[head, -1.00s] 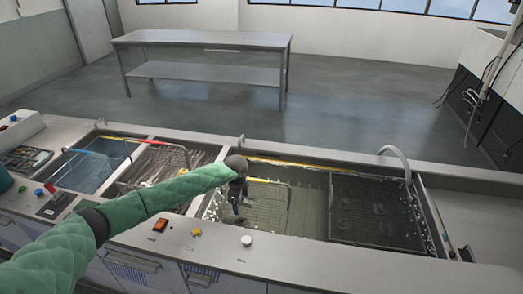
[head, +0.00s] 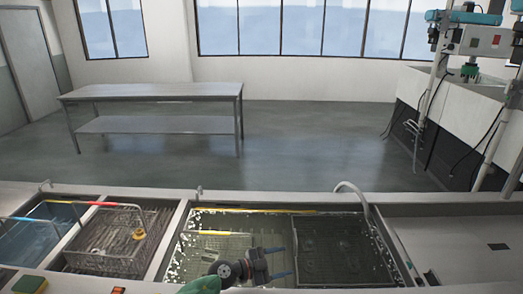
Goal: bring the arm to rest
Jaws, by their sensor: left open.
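My left gripper (head: 286,262) is at the bottom middle of the head view, over the front part of the wide liquid-filled tank (head: 182,232). Its two bluish fingers point to the right and stand apart, with nothing between them. Only the dark wrist and a bit of the green sleeve (head: 204,285) show; the rest of that arm is below the picture. My right gripper is not in view.
A dark mesh basket (head: 340,250) lies in the tank's right half. A curved pipe (head: 354,190) rises behind. A steel table (head: 150,92) stands beyond open floor.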

